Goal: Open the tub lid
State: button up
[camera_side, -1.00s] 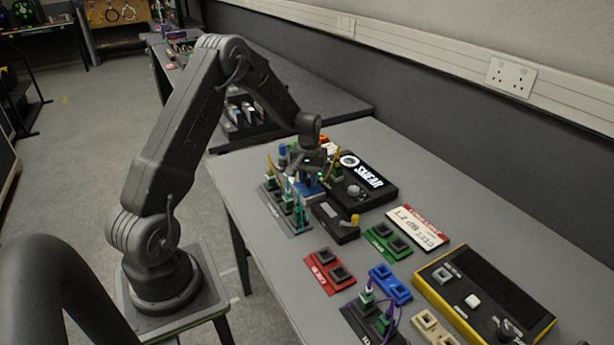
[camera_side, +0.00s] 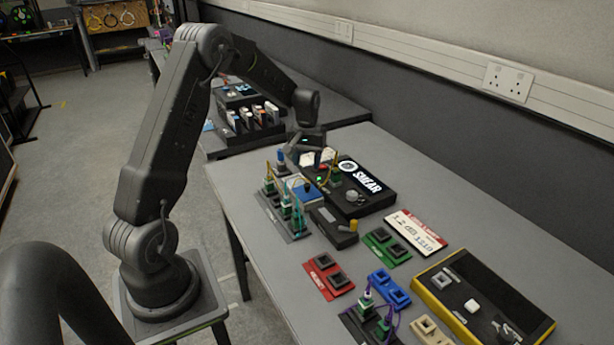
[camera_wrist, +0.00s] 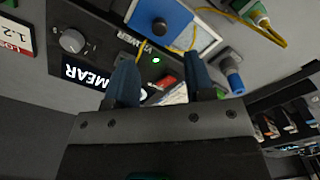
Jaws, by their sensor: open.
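A blue lid (camera_wrist: 160,20) with a black knob (camera_wrist: 159,27) lies on a tub whose pale area and rim (camera_wrist: 205,38) show on one side of it in the wrist view. The lid looks off to one side; I cannot tell how deep the pale area is. In the side view the blue lid (camera_side: 307,193) is at the far part of the table, between the rack of cables and the black box. My gripper (camera_side: 308,148) is above and beyond it, apart from it. In the wrist view my gripper (camera_wrist: 161,60) has its fingers apart with nothing held.
A black SMEAR box (camera_side: 360,188) with a dial stands right of the tub. Green connectors with cables (camera_side: 285,208) stand close on the left. A blue-capped post (camera_wrist: 233,80) is near the fingers. A small black device (camera_side: 335,225) lies in front.

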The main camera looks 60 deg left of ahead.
notch_tip(320, 180, up, 6)
dwell(0.5)
jog(key=s+d+r+m+t, duration=0.1)
jog(key=s+d+r+m, duration=0.1)
jog(key=s+d+r, duration=0.3)
jog(key=s+d+r+m+t, duration=0.1)
jog(key=d+r, duration=0.2)
jog(key=d, duration=0.4)
jog(key=s+d+r+m+t, duration=0.1)
jog(key=s+d+r+m, duration=0.15)
jog(key=d+r, duration=0.2)
jog(key=s+d+f+m+t, duration=0.1)
jog(key=s+d+m+t, duration=0.1)
jog(key=s+d, duration=0.8)
jog(key=s+m, duration=0.1)
jog(key=s, duration=0.2)
jog(key=shift+s+d+t, duration=0.15)
jog(key=shift+s+t, duration=0.15)
jog(key=shift+s, duration=0.05)
jog(key=shift+m, duration=0.25)
dwell(0.3)
